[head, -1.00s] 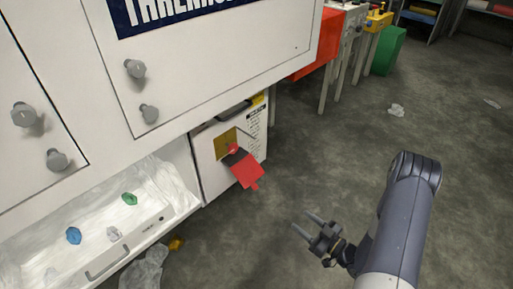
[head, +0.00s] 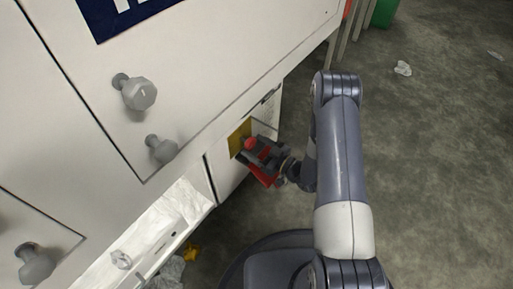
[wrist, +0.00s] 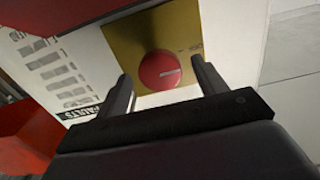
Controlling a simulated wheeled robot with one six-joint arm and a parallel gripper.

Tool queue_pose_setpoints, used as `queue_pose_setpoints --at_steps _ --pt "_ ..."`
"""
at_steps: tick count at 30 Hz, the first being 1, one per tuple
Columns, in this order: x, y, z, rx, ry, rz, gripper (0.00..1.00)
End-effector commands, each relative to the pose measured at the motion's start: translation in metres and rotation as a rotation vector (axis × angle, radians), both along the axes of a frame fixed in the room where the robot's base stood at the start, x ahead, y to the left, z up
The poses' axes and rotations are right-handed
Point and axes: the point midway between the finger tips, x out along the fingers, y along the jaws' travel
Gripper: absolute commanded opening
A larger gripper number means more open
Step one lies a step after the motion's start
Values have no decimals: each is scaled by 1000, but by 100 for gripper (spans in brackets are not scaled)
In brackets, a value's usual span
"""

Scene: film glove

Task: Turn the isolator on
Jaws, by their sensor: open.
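The isolator is a round red knob (wrist: 160,70) on a yellow-gold plate (wrist: 125,48), seen close in the wrist view. It also shows in the head view as a red knob (head: 250,143) on its plate (head: 235,136). A pale line marks the knob's face. My gripper (wrist: 159,85) is open, with one finger on each side of the knob; I cannot tell whether they touch it. In the head view my gripper (head: 262,152) is at the plate and partly covers it.
The white cabinet (head: 222,168) carries the plate. Grey knobs (head: 138,93) stick out from the white panel above and left. A tray with clear plastic (head: 185,205) lies lower left. The concrete floor (head: 440,170) at right is mostly clear.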

Motion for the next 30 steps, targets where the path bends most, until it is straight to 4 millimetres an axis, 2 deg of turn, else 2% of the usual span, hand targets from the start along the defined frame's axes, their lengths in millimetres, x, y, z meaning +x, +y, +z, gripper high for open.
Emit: queue_pose_setpoints --at_steps 7,24,30 --pt "0 1 0 0 0 0 67" --pt "0 0 0 -1 1 0 22" --pt "0 0 0 8 12 0 22"
